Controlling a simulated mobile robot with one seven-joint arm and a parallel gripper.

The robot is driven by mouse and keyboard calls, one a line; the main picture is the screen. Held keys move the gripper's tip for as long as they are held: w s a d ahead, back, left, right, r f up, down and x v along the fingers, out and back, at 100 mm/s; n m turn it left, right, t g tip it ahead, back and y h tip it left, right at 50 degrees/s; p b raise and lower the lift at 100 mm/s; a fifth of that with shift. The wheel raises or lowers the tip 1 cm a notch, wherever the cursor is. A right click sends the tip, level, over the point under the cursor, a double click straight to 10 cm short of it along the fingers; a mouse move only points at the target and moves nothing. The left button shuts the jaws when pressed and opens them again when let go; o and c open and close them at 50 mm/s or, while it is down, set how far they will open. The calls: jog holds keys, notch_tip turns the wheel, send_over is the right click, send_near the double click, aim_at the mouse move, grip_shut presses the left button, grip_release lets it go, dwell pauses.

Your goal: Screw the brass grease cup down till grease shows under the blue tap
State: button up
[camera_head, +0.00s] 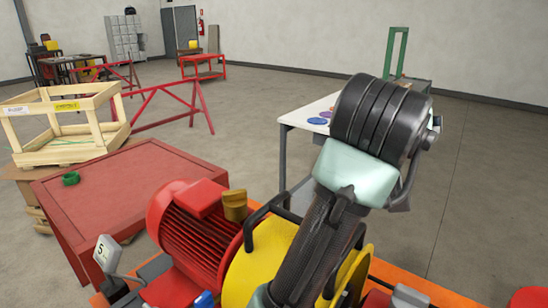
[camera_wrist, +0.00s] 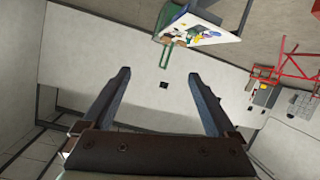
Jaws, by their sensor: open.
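A brass-coloured cup with a ridged cap (camera_head: 235,205) stands upright at the right end of the red finned motor (camera_head: 200,232) in the head view. A small blue part (camera_head: 204,300) shows at the bottom edge below the motor; I cannot tell whether it is the blue tap. No grease can be made out. My gripper (camera_wrist: 158,73) shows in the wrist view with two dark fingers wide apart and nothing between them. It points out into the room, away from the cup. My arm covers the right part of the skid in the head view.
A yellow housing (camera_head: 262,258) with black bars stands right of the cup. A white-topped table (camera_head: 297,117) is behind my arm. A tag marked 5 (camera_head: 105,252) stands front left.

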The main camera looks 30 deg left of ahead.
jog(key=s+a+f+n+g+y+p, duration=0.1)
jog(key=a+n+g+p, duration=0.15)
jog(key=a, duration=0.35)
jog(key=s+a+n+g+y+p, duration=0.1)
jog(key=s+a+g+p, duration=0.1)
jog(key=a+g, duration=0.3)
jog(key=n+g+y+p, duration=0.1)
jog(key=n+g+p, duration=0.1)
jog(key=n+g, duration=0.2)
send_near(234, 190)
jog(key=shift+m, duration=0.25)
jog(key=p+x, duration=0.4)
jog(key=x, duration=0.4)
jog(key=shift+w+a+f, duration=0.1)
jog(key=shift+f, duration=0.15)
jog(key=c, duration=1.4)
jog(key=shift+o, duration=0.2)
